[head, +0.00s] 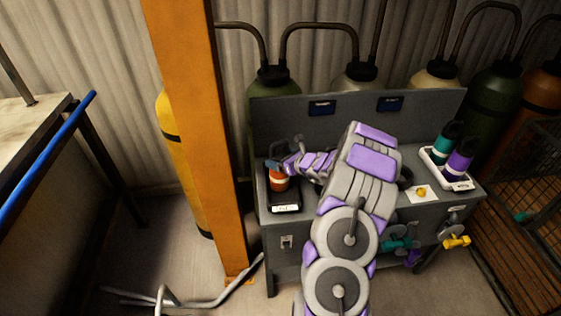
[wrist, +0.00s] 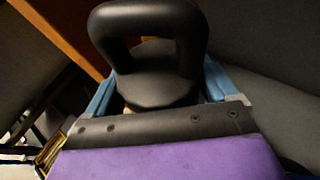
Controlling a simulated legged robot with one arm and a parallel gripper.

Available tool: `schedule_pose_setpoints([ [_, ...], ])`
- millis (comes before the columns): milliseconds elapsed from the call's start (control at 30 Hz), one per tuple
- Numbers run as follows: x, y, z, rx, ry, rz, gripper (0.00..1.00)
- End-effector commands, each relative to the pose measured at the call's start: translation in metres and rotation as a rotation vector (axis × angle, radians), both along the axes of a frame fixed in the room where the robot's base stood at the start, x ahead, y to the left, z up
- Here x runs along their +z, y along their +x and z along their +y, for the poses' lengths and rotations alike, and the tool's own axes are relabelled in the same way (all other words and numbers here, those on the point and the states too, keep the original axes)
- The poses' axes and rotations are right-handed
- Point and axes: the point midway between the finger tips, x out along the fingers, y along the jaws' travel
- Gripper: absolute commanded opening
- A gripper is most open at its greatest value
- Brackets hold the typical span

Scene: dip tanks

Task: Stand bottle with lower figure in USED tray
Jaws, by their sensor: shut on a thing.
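An orange bottle (head: 278,184) with a pale band is upright at the left end of the grey bench, at a dark scale (head: 286,207) with a small lit display. I cannot tell whether it rests on the scale or hangs just above it. My gripper (head: 274,166) is shut on its top. In the wrist view the black looped cap (wrist: 150,80) sits between my blue fingers (wrist: 158,88). A white tray (head: 434,157) at the right end holds a teal bottle (head: 441,147) and a purple bottle (head: 459,163). The tray's label is too small to read.
Two small displays (head: 321,107) (head: 389,103) are on the back panel, unreadable. A white card with a yellow knob (head: 421,192) lies left of the tray. Valve handles (head: 456,241) stick out in front. An orange post (head: 195,130) stands left of the bench (head: 340,250). My arm covers the bench middle.

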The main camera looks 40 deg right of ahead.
Motion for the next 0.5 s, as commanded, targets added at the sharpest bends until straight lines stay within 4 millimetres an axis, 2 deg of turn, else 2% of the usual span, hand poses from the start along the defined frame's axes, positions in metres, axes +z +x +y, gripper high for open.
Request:
schedule_pose_setpoints([
  [300,-0.0033,0.0003,-0.001,0.0,-0.002,-0.004,0.04],
  [333,-0.0036,0.0002,-0.0009,0.0,-0.002,-0.003,0.88],
  [433,-0.0036,0.0002,-0.0009,0.0,-0.002,-0.003,0.98],
  [500,-0.0038,0.0002,-0.0009,0.0,-0.002,-0.003,1.0],
])
